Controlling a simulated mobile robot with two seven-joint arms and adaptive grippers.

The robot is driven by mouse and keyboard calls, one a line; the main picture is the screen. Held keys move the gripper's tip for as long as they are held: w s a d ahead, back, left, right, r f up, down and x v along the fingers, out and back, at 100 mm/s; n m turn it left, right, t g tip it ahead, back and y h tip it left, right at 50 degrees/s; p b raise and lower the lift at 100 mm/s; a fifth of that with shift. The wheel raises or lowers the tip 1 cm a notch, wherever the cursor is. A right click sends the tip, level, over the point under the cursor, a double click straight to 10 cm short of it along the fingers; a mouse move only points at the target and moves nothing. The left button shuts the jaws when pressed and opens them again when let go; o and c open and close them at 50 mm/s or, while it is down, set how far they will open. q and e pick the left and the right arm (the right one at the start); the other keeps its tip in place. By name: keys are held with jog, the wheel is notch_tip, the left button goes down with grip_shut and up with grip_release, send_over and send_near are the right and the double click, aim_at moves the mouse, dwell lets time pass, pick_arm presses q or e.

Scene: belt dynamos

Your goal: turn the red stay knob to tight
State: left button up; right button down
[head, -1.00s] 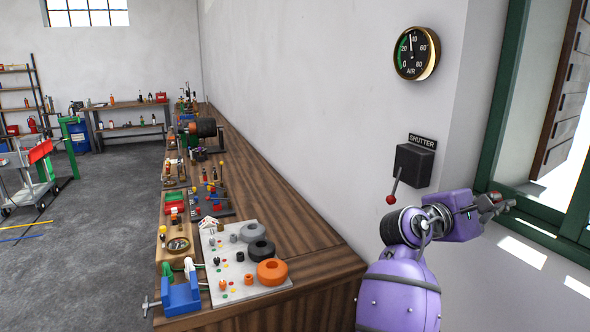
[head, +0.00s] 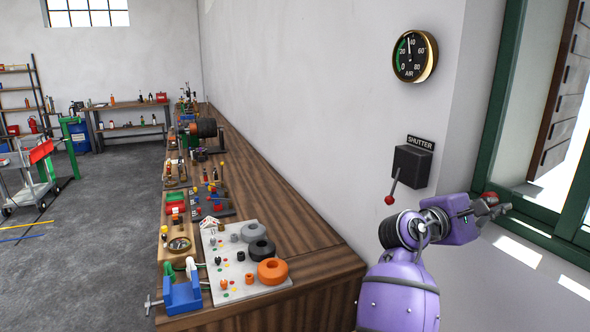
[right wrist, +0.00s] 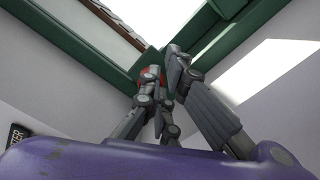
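The red stay knob (head: 490,198) shows as a small red patch at the green window frame, mostly hidden by my right gripper (head: 496,207). In the right wrist view red of the knob (right wrist: 151,72) shows behind and beside one finger. The right gripper's fingers (right wrist: 167,72) reach up to the knob with their tips near each other. I cannot tell whether they are closed on it. The knob's marking and any tight mark are not visible. My left gripper is out of view.
A black shutter box (head: 412,166) with a red-tipped lever is on the wall left of my right gripper. An air gauge (head: 414,56) hangs above it. The green window frame (head: 540,212) is close by. A wooden workbench (head: 318,262) with parts runs along the wall.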

jog(key=shift+s+d+f, duration=0.25)
jog(key=shift+s+d, duration=0.05)
jog(key=shift+d, duration=0.1)
jog(key=shift+v, duration=0.8)
jog(key=v, duration=0.4)
jog(key=shift+r, duration=0.15)
jog(key=shift+a, duration=0.1)
